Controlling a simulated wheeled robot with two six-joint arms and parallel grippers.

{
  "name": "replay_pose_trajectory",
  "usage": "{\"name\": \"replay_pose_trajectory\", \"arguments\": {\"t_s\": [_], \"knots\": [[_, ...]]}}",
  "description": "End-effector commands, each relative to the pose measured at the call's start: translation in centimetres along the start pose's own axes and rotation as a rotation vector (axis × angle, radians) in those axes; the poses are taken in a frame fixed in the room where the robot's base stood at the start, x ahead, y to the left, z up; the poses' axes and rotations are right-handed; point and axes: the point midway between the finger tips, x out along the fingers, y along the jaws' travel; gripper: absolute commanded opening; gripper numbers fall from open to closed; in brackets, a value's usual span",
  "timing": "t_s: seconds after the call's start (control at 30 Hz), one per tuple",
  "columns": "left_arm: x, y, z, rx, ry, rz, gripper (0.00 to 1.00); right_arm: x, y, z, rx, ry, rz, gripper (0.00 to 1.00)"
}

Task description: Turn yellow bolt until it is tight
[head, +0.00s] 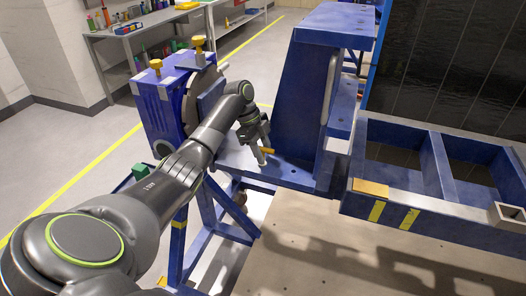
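My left gripper (262,154) is at the blue rotary jig, reached by my dark arm from the lower left. It points down at the jig's flat blue base plate. A small yellow piece (268,150), perhaps the yellow bolt, shows right at its fingers. At this size I cannot tell whether the fingers hold it or are only beside it. My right gripper is not in view.
A tall blue bracket (305,85) rises just right of my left gripper. A blue frame (440,205) with open bays lies farther right. A bench (160,22) with bottles and tools stands at the back left. The beige floor plate (330,255) in front is clear.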

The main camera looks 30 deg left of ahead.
Motion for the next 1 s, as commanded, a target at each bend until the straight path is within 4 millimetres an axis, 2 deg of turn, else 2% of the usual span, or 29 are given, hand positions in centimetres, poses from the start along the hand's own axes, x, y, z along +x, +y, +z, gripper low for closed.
{"name": "replay_pose_trajectory", "arguments": {"t_s": [0.23, 0.37, 0.47, 0.7, 0.8, 1.0], "knots": [[0.0, 0.0, 0.0, -0.002, 0.000, 0.002, 0.38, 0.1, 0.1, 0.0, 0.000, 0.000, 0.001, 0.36], [-1.1, 0.0, 0.1, -0.002, -0.001, 0.000, 0.38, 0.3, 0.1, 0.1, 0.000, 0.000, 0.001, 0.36], [-2.8, 0.0, 0.1, -0.001, -0.001, -0.002, 0.38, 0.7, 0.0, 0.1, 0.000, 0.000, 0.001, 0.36], [-8.7, -0.1, 0.1, -0.001, -0.001, -0.004, 0.38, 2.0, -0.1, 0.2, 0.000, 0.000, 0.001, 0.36], [-11.3, 0.0, -0.2, -0.003, 0.000, 0.001, 0.38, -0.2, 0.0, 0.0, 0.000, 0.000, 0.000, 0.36], [-14.3, 0.0, -0.2, -0.002, 0.000, 0.002, 0.38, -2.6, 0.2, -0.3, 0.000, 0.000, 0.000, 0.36]]}}
